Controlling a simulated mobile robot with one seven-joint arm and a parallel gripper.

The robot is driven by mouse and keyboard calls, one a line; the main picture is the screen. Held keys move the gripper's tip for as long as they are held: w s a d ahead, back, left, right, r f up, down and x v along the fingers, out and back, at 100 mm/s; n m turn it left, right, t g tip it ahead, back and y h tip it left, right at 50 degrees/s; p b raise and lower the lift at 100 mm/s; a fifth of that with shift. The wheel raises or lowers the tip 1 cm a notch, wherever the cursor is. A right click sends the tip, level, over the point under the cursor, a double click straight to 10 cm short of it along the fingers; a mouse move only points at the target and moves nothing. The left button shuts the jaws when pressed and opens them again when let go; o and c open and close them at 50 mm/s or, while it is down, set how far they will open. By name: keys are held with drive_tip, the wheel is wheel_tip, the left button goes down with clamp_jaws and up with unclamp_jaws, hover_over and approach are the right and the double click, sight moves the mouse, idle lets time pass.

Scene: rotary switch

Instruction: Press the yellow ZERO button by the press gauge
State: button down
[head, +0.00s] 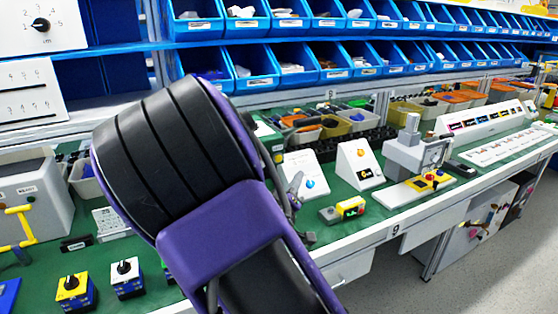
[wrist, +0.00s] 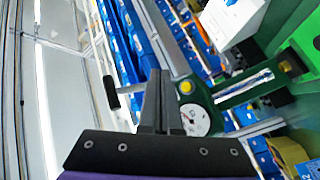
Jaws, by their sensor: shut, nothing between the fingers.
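In the wrist view, my gripper (wrist: 158,75) is shut and empty, its dark fingers pointing up the picture. Right of the fingers, apart from them in the picture, are a round yellow button (wrist: 186,87) and a white round dial (wrist: 196,120) on a dark green part. I cannot read any label there, so I cannot tell if this is the ZERO button. In the head view, a grey press (head: 407,150) with a gauge (head: 433,157) stands on the bench at right; small red and yellow parts sit at its base.
The green bench (head: 330,212) carries a white panel with a blue knob (head: 310,184), a white panel with an orange knob (head: 361,154) and a small yellow-and-grey box (head: 350,207). Blue bins (head: 290,68) line the back above the bench. Floor at front right is clear.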

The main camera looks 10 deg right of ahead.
drive_tip(key=w+a, duration=0.2)
drive_tip(key=w, duration=0.5)
drive_tip(key=shift+w+a+b, duration=0.15)
drive_tip(key=shift+w+b, duration=0.05)
drive_tip(key=shift+b, duration=0.2)
drive_tip(key=shift+w, duration=0.15)
idle(1.6)
drive_tip(key=shift+w+a, duration=0.2)
drive_tip(key=shift+w, duration=0.05)
drive_tip(key=shift+w+a+p, duration=0.1)
drive_tip(key=shift+w+p, duration=0.2)
drive_tip(key=shift+w, duration=0.1)
idle(0.6)
idle(0.3)
drive_tip(key=shift+s+d, duration=0.25)
drive_tip(key=shift+s, duration=0.55)
drive_tip(key=s, duration=0.1)
drive_tip(key=s+d, duration=0.1)
drive_tip(key=s, duration=0.1)
drive_tip(key=s+p, duration=0.1)
drive_tip(key=shift+s+d, duration=0.3)
drive_tip(key=shift+s, duration=0.1)
